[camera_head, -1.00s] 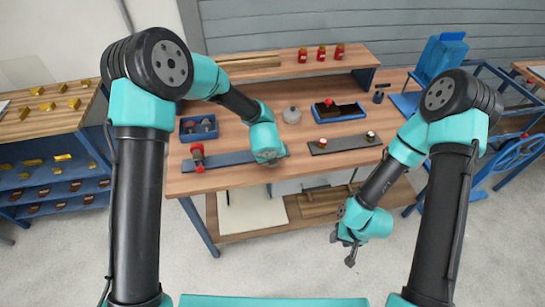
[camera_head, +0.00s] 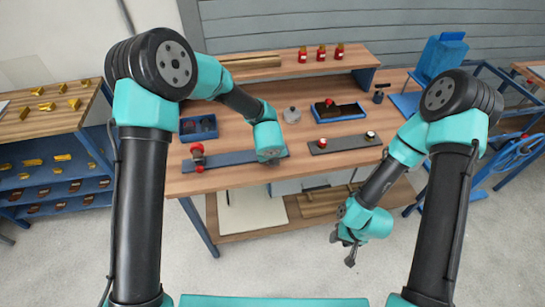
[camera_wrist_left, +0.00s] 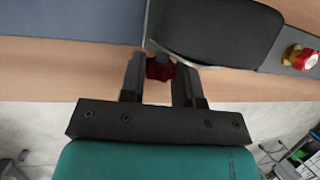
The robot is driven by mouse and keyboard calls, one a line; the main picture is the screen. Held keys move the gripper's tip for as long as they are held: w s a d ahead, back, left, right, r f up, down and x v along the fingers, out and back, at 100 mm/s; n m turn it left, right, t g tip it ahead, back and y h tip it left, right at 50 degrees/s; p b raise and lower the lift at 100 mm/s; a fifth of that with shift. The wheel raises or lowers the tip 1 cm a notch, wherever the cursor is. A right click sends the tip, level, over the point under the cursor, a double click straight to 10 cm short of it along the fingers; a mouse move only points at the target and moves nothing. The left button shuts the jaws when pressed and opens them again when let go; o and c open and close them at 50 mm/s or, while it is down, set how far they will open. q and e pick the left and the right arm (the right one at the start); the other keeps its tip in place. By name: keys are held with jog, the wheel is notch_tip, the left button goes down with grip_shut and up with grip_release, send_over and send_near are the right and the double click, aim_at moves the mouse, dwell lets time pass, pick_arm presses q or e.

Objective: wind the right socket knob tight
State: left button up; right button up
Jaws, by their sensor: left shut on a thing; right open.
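A long blue-grey strip (camera_head: 222,160) lies near the front of the bench, with a red knob (camera_head: 197,152) standing at its left end. My left gripper (camera_wrist_left: 159,82) is at the strip's right end, where my own wrist hides the fingertips in the head view. In the left wrist view its two fingers are shut on a dark red knob (camera_wrist_left: 160,70), one on each side. How tight the knob sits cannot be seen. My right gripper (camera_head: 347,246) is open and empty, low in front of the bench and apart from it.
A dark plate (camera_head: 345,144) with a red knob (camera_head: 323,141) and a pale knob (camera_head: 370,136) lies to the right. Behind are a blue tray (camera_head: 198,127), a grey round part (camera_head: 292,115) and a blue bin (camera_head: 338,112). Small red jars (camera_head: 321,52) stand on the back shelf.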

pick_arm(q)
jog(key=y, duration=0.2)
jog(key=shift+d+m+g+y, duration=0.25)
jog(key=shift+m+g+y, duration=0.05)
jog(key=shift+g+y, duration=0.1)
jog(key=shift+d+m+y, duration=0.1)
jog(key=shift+m+y, duration=0.2)
jog(key=shift+y, duration=1.1)
jog(key=shift+w, duration=0.1)
jog(key=o, duration=0.9)
jog(key=v, duration=1.7)
jog(key=shift+w+d+r, duration=0.2)
jog(key=shift+d, duration=0.05)
